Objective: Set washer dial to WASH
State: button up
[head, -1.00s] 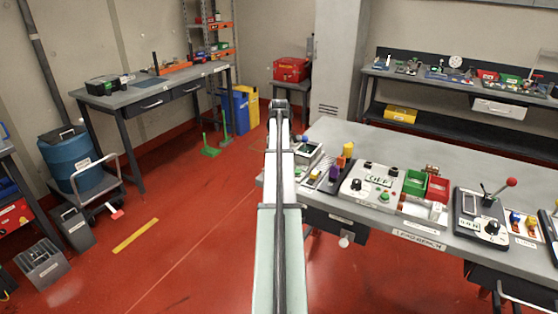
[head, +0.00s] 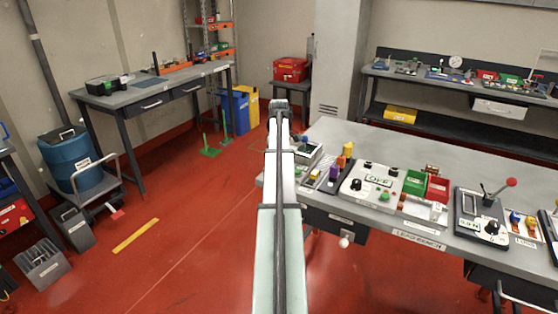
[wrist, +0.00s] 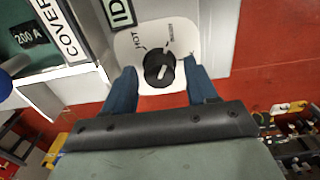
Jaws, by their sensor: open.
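In the wrist view a black round dial (wrist: 159,70) with a pale pointer line sits on a white rounded plate. Printed words surround it; one at the left reads HOT, and another at the upper right is too small to read surely. The pointer slants toward the upper right. My gripper (wrist: 162,75) is open, with its two blue fingers on either side of the dial. I cannot tell whether they touch it. In the head view my arm hides the gripper and I cannot make out this dial.
In the wrist view a sign starting "ID" (wrist: 121,10) stands above the dial, and a COVER label (wrist: 59,27) and a 200 A display (wrist: 28,38) lie left. In the head view the bench (head: 335,130) carries several devices, including an OFF panel (head: 372,184) and red lever (head: 511,183).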

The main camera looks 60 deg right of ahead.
jog(key=shift+r, duration=0.1)
jog(key=shift+r, duration=1.65)
